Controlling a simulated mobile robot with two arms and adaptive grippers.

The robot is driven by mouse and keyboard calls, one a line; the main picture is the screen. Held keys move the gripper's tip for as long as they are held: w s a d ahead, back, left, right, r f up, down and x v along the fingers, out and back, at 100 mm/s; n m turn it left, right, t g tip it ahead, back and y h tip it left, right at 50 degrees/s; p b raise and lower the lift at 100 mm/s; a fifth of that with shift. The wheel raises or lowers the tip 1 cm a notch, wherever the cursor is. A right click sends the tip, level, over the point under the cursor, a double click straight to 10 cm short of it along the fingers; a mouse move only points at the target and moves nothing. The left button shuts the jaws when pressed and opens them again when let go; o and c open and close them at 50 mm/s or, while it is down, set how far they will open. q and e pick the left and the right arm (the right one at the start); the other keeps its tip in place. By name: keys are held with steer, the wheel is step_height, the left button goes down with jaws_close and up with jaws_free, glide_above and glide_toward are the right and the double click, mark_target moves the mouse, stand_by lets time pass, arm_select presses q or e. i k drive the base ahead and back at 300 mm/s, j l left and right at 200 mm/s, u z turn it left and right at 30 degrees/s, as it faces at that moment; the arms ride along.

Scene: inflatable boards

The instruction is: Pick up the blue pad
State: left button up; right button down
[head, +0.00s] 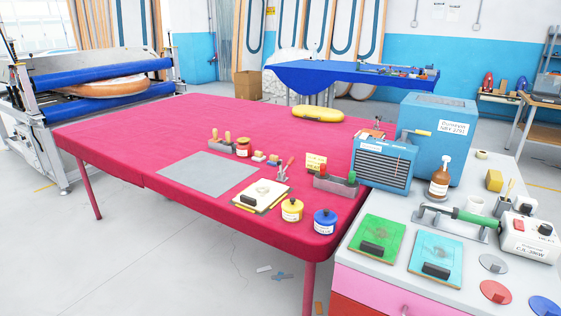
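The blue pad (451,247) is a light blue square plate with a black handle on top. It lies flat on the white top of the workbench (385,276) at the lower right. A green pad (388,234) of the same kind lies just to its left, with a small gap between them. A whitish pad (268,188) with a black handle lies on the red table (130,140). Neither of my grippers shows in the head view.
A heat tool with a green handle (474,217) lies behind the blue pad. Grey (493,263), red (495,291) and blue (544,306) discs lie to its right. A blue machine (382,164) and a brown bottle (440,178) stand farther back on the bench.

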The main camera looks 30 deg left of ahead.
mark_target(273, 159)
steer(key=u, duration=1.35)
steer(key=i+j, duration=0.15)
